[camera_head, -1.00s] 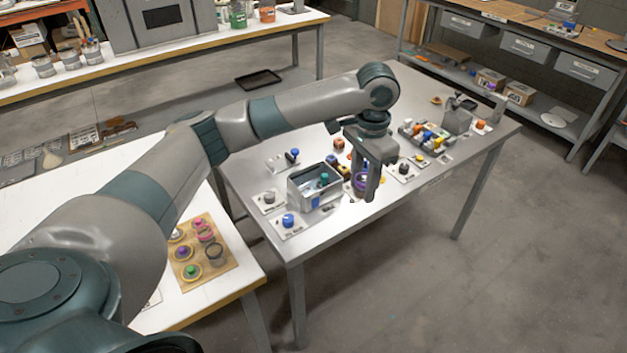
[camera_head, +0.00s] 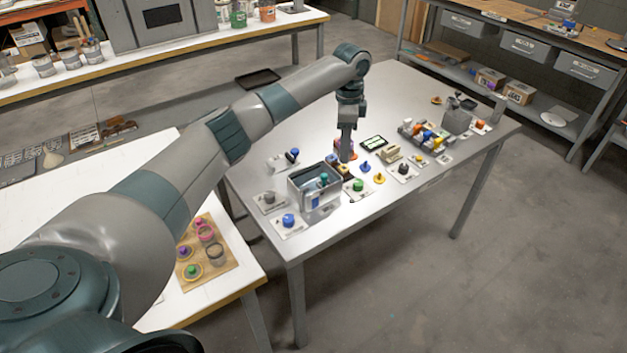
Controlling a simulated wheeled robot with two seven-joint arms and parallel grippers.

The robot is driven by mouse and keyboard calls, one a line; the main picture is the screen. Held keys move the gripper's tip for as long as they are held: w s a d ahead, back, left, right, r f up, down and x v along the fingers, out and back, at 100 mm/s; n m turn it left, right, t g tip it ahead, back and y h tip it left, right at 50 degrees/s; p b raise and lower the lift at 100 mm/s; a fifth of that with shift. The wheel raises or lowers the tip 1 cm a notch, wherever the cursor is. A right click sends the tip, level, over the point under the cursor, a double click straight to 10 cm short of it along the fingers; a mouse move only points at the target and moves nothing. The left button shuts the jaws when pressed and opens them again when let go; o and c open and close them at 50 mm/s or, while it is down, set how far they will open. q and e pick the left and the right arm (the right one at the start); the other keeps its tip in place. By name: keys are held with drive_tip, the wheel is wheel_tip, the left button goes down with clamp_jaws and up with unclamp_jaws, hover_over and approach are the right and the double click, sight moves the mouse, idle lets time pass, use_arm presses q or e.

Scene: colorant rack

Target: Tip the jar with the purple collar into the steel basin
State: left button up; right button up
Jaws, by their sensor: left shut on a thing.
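My left gripper (camera_head: 346,155) reaches over the steel table (camera_head: 400,215) from the left, pointing down. It is shut on the jar with the purple collar (camera_head: 352,155), which is small and mostly hidden by the fingers. I cannot tell the jar's tilt. An open grey metal box (camera_head: 301,190) stands just left of and nearer than the gripper, with bottles in it. I cannot tell whether this box is the steel basin. My right gripper is not in view.
A green-knobbed piece (camera_head: 358,185), a blue one (camera_head: 365,166) and a yellow one (camera_head: 379,178) sit right of the gripper. A rack of coloured pieces (camera_head: 425,135) and a grey container (camera_head: 457,121) stand farther right.

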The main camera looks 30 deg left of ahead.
use_arm(q)
drive_tip(key=a+f+m, duration=0.3)
drive_tip(key=a, duration=0.2)
drive_tip(key=a+f+m, duration=0.3)
drive_tip(key=a, duration=0.3)
drive_tip(key=a+f+m, duration=0.3)
drive_tip(key=a+f, duration=0.1)
drive_tip(key=a, duration=0.1)
drive_tip(key=shift+w+a+p, duration=0.2)
drive_tip(key=shift+a+p, duration=0.05)
drive_tip(key=shift+p, duration=0.15)
drive_tip(key=shift+s+a+f+m, duration=0.3)
drive_tip(key=shift+a+f+m, duration=0.2)
drive_tip(key=shift+m, duration=0.1)
drive_tip(key=shift+r, duration=0.1)
